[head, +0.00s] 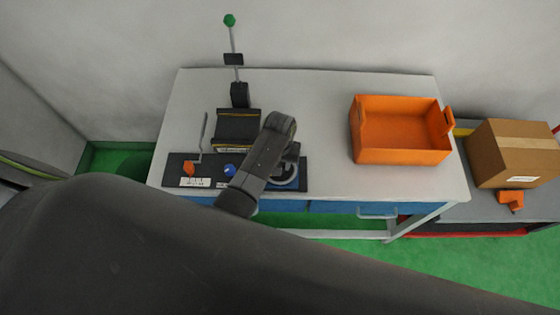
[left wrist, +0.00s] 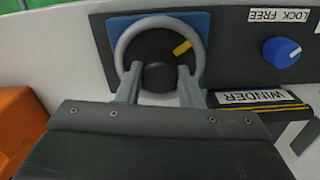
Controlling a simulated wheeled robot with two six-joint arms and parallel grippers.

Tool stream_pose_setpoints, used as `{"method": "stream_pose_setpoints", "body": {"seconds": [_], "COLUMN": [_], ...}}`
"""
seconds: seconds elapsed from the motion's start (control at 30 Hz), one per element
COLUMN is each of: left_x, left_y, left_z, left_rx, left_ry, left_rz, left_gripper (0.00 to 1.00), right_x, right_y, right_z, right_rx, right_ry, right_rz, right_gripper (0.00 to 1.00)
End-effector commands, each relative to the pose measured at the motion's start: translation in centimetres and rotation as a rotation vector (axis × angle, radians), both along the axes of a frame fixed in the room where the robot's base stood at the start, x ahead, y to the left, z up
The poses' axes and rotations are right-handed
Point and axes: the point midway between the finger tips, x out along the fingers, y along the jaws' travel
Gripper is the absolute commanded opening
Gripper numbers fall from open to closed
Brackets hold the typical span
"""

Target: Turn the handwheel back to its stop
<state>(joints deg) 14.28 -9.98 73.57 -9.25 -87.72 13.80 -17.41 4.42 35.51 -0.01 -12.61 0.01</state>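The handwheel (left wrist: 119,47) is a grey ring with a dark centre and a yellow mark (left wrist: 182,47) at its upper right, on a blue plate, in the left wrist view. In the head view the handwheel (head: 285,182) is partly hidden behind my arm. My left gripper (left wrist: 159,72) is at the wheel's near side, its fingers apart on either side of a black knob (left wrist: 157,76). I see slight gaps beside the knob; contact with the ring cannot be told. A blue knob (left wrist: 282,52) beside a LOCK FREE label sits right of the wheel. My right gripper is not in view.
The dark panel (head: 207,171) lies at the table's front, with an orange part (head: 189,169) on its left. A black winder unit (head: 238,128) stands behind. An orange crate (head: 400,157) sits at the table's right; a cardboard box (head: 512,158) stands beyond.

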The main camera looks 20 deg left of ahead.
Motion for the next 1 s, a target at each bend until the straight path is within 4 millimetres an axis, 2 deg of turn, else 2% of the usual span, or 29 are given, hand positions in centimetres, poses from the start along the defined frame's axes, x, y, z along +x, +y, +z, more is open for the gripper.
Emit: {"method": "stream_pose_setpoints", "body": {"seconds": [0.07,0.47,1.0], "left_x": [0.07,0.12,0.17], "left_y": [0.03,0.04,0.05], "left_z": [0.0,0.02,0.05], "left_rx": [0.0,0.001,0.001], "left_ry": [-0.003,-0.005,-0.006], "left_rz": [0.0,0.077,0.537], "left_gripper": [0.11,0.11,0.11], "right_x": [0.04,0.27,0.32], "right_y": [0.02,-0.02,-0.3], "right_z": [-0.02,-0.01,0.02], "right_rx": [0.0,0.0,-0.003], "right_ry": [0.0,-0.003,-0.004], "right_rz": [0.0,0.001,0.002], "right_gripper": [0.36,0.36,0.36]}}
